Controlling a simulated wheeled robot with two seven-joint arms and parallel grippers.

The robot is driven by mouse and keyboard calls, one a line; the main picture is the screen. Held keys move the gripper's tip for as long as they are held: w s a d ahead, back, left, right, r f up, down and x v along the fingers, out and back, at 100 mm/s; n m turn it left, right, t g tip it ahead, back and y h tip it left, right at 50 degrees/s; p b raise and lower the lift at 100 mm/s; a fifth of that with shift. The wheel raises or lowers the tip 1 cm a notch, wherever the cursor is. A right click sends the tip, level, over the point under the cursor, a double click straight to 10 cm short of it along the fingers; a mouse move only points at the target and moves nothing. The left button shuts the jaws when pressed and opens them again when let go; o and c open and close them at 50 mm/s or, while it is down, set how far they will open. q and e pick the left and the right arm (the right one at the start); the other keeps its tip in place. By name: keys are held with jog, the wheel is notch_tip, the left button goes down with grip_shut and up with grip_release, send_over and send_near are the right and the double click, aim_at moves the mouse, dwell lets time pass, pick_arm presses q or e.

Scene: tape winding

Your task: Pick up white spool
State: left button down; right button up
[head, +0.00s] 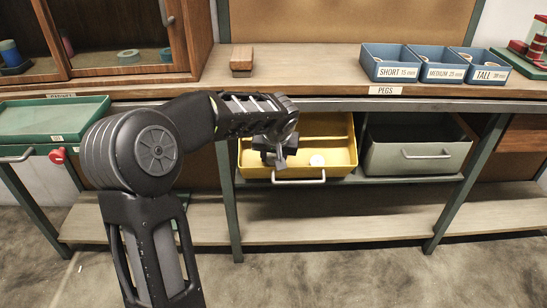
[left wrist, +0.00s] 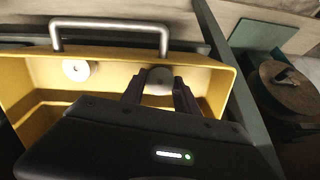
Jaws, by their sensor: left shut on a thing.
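A second white spool (head: 317,160) lies in the drawer to the right of the gripper. It also shows in the left wrist view (left wrist: 77,70), apart from the fingers. My right gripper is not in view.
A grey drawer (head: 416,157) stands right of the yellow one. The wooden bench top (head: 310,72) lies above, with a wood block (head: 242,58) and blue peg bins (head: 435,64). A green tray (head: 55,118) is at the left.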

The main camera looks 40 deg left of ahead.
pick_arm(q)
jog(key=shift+s+d+f+t+y+b, duration=0.1)
jog(key=shift+f+t+y+b, duration=0.15)
jog(key=shift+t+y+b, duration=0.3)
jog(key=shift+d+t+b, duration=0.1)
jog(key=shift+t+b, duration=0.15)
jog(key=shift+b, duration=0.2)
jog(key=r+p, duration=0.1)
jog(key=r, duration=0.1)
jog(key=s+r+p, duration=0.1)
jog(key=r, duration=0.1)
jog(key=d+r+p, duration=0.1)
jog(key=r, duration=0.1)
jog(key=shift+s+r, duration=0.15)
jog(key=shift+r, duration=0.05)
jog(key=s+d+r+g+h+p, duration=0.1)
jog(key=s+d+p, duration=0.3)
jog(key=s+d, duration=0.9)
jog(key=shift+s+d+r+g+h+p, duration=0.4)
jog(key=shift+s+g, duration=0.4)
jog(key=shift+s, duration=0.65)
